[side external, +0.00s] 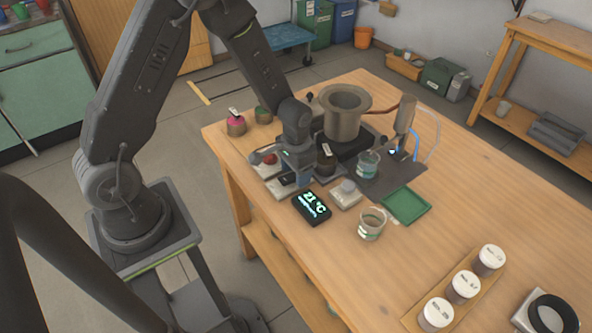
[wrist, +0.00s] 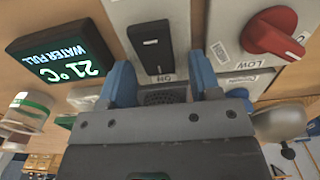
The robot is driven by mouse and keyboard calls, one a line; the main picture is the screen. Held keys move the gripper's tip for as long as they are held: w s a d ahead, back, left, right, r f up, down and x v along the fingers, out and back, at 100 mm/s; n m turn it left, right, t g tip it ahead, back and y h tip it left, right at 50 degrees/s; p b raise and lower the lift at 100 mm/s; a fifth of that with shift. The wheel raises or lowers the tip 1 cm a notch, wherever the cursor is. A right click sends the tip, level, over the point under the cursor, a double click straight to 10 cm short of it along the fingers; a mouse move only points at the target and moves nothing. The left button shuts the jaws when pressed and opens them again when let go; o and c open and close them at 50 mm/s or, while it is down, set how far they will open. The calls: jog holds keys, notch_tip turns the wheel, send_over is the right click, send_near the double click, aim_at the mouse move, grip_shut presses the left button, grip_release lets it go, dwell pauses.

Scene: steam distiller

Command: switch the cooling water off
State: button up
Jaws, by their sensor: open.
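A black rocker switch (wrist: 152,48) on a light grey plate lies straight ahead of my gripper in the wrist view. A small "ON" label shows at its near end. No cooling water marking is readable on it. My gripper (wrist: 163,78) is open, its two blue fingers apart on either side of the switch's near end, holding nothing. I cannot tell whether they touch the plate. In the side view my gripper (side external: 297,180) is low over the panel at the table's near left edge and hides most of the switch.
A red knob (wrist: 272,30) marked "LOW" sits right of the switch. A black display (wrist: 62,45) reading 21 °C and water full is left. A metal pot (side external: 345,112), condenser (side external: 405,113) and glass beakers stand beyond.

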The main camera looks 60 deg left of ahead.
aim_at(290, 177)
jog(key=c, duration=0.9)
jog(key=shift+s+r+t, duration=0.15)
jog(key=shift+t, duration=0.65)
jog(key=o, duration=0.9)
notch_tip(290, 177, up, 14)
jog(key=s, duration=0.1)
jog(key=shift+s, duration=0.4)
